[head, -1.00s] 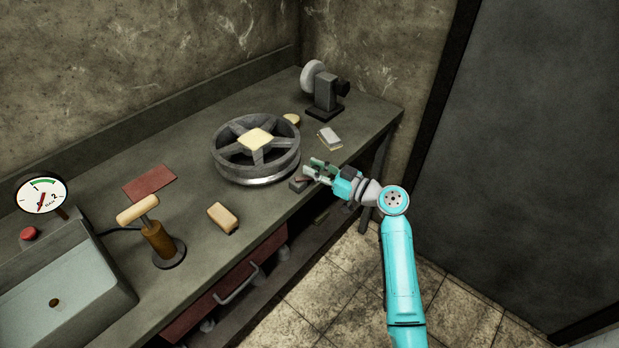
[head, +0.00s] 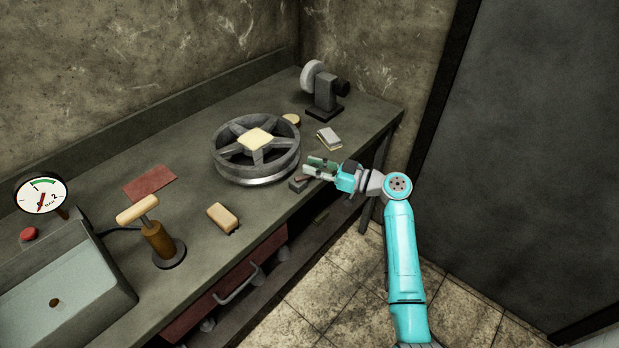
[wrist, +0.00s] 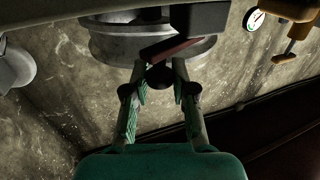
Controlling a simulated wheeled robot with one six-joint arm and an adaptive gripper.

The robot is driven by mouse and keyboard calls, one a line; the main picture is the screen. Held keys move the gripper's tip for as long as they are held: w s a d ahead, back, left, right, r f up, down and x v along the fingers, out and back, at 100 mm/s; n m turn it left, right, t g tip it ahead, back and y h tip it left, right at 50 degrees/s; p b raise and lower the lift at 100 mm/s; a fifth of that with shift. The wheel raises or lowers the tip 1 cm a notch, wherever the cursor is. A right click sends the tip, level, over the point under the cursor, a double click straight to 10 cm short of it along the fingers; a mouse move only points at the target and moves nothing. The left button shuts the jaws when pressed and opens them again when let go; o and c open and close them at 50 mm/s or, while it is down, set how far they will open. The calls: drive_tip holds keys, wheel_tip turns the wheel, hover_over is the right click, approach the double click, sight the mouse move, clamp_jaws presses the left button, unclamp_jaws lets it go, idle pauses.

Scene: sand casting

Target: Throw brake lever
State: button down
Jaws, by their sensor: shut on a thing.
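The brake lever is at the bench's front edge, beside the spoked wheel (head: 228,165). Its grey block (head: 297,186) shows in the head view, mostly behind my gripper. In the wrist view I see the lever's reddish-brown bar (wrist: 172,49) and a dark round knob (wrist: 159,77) at its end. My gripper (head: 312,168) reaches the lever from the right. In the wrist view its fingers (wrist: 161,72) are shut on the knob, one on each side. The wheel lies flat on the bench, close behind the lever, with a pale square block on its hub.
The bench (head: 195,190) carries a brush-like block (head: 223,217), a wooden-handled tool (head: 158,243), a red sheet (head: 149,183), a notepad (head: 329,138) and a grinder (head: 325,92). A gauge (head: 41,194) stands by the sink at left. Tiled floor lies open in front.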

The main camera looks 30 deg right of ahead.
drive_tip(key=shift+w+d+n+g+y, duration=0.15)
drive_tip(key=shift+n+g+y, duration=0.25)
drive_tip(key=shift+y, duration=0.1)
drive_tip(key=shift+w+n+g+y, duration=0.3)
drive_tip(key=shift+n+g+y, duration=0.4)
drive_tip(key=shift+g+y, duration=0.1)
drive_tip(key=shift+w+n+g+y, duration=0.3)
drive_tip(key=shift+n+g+y, duration=0.4)
drive_tip(key=shift+g, duration=0.2)
drive_tip(key=c, duration=1)
unclamp_jaws()
